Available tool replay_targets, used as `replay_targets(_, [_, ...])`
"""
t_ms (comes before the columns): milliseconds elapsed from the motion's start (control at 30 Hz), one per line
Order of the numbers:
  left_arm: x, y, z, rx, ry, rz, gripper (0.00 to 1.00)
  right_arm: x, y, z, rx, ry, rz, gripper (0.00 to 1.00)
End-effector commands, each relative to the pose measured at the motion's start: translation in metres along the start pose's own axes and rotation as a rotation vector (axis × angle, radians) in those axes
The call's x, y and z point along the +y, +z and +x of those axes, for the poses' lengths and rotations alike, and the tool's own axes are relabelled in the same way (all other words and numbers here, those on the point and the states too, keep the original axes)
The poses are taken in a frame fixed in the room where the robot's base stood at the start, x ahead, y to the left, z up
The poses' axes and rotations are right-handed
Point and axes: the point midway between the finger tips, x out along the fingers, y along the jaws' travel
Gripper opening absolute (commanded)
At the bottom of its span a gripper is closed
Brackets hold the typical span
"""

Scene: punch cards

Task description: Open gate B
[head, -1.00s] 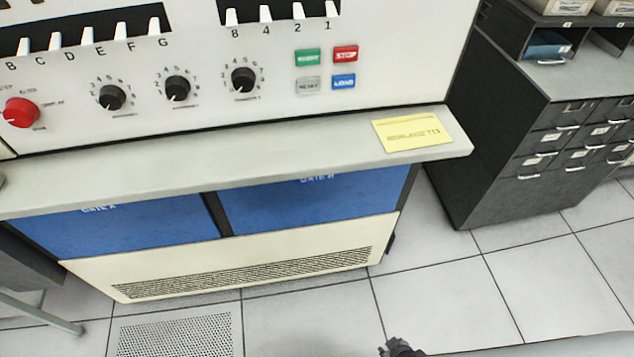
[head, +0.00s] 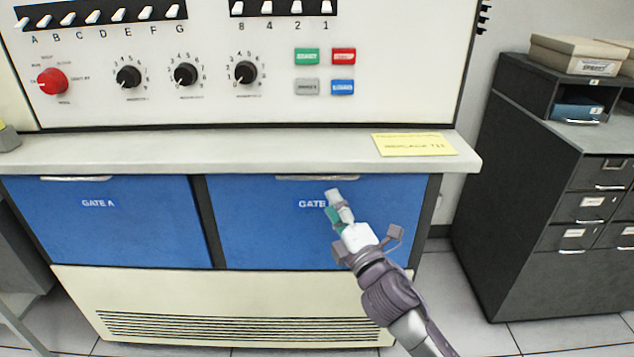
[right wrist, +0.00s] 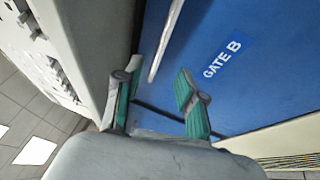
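Gate B (head: 265,240) is the right one of two blue panels under the console ledge, and it is closed. Its pale handle bar (head: 330,178) runs along its top edge. My right gripper (head: 335,202) is in front of gate B, just below the handle, and covers the end of the label. In the right wrist view gate B (right wrist: 235,95) shows its full label, and the handle (right wrist: 166,42) lies ahead of and between the fingers. There my right gripper (right wrist: 160,98) is open, with green pads and nothing between them. My left gripper is not in view.
Gate A (head: 110,235), also blue and closed, is to the left. The grey ledge (head: 250,150) juts out above both gates and bears a yellow card (head: 414,145). A dark cabinet (head: 530,190) stands to the right, beyond a stretch of floor.

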Motion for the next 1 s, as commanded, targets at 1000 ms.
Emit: replay_targets(1000, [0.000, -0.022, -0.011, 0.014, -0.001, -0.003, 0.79, -0.001, 0.000, 0.096, 0.000, -0.001, 0.003, 0.21])
